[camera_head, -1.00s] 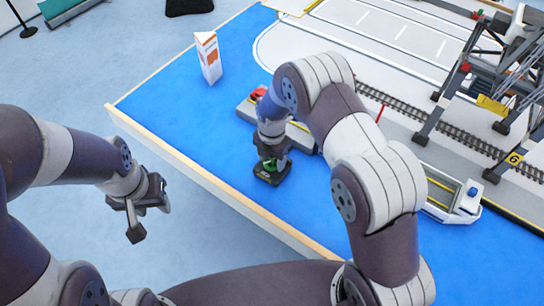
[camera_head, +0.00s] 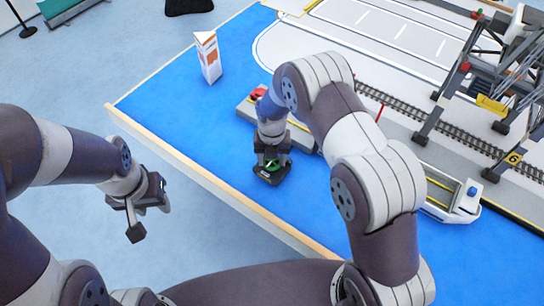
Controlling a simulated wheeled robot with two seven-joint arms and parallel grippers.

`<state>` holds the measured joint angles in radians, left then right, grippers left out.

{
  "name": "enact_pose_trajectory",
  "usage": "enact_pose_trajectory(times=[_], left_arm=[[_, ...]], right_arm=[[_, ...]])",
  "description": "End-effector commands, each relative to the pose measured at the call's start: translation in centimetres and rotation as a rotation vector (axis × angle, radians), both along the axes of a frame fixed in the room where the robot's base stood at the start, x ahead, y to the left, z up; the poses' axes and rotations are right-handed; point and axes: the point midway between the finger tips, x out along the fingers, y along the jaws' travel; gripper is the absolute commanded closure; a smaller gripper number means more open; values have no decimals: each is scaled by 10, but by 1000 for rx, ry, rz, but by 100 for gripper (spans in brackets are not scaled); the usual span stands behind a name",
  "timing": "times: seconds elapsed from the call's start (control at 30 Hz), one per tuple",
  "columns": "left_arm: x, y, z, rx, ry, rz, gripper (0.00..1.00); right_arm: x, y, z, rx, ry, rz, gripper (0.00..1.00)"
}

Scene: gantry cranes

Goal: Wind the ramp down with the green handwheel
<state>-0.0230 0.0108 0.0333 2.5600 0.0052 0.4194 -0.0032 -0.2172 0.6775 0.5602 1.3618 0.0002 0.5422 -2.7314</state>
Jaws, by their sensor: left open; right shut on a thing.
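The green handwheel (camera_head: 272,166) sits on a dark base (camera_head: 270,178) on the blue table surface. My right gripper (camera_head: 272,160) points down over the handwheel and is shut on it, covering part of it. The ramp is hard to make out; a grey platform with a yellow stripe and a red part (camera_head: 247,108) lies behind my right arm and is partly hidden. My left gripper (camera_head: 148,212) is open and empty, off the table's front-left edge above the floor.
A white and orange three-sided sign (camera_head: 208,58) stands on the table at the back left. A white boat (camera_head: 450,197) lies right of my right arm. Rail tracks (camera_head: 405,122) and a gantry crane (camera_head: 480,90) are at the right. A pale wooden rim (camera_head: 190,172) edges the table.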

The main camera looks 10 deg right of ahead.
Motion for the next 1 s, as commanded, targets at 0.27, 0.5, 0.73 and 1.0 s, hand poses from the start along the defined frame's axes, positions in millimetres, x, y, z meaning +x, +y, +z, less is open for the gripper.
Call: enact_pose_trajectory(times=[0.27,0.5,0.73,1.0], left_arm=[[0,0,0,0,0,0,57],[0,0,0,0,0,0,57],[0,0,0,0,0,0,57],[0,0,-5,0,0,0,57]], right_arm=[[1,0,1,0,-4,11,74],[1,0,1,0,-3,10,18],[0,0,0,0,-1,9,18],[2,0,37,1,-6,9,18]])
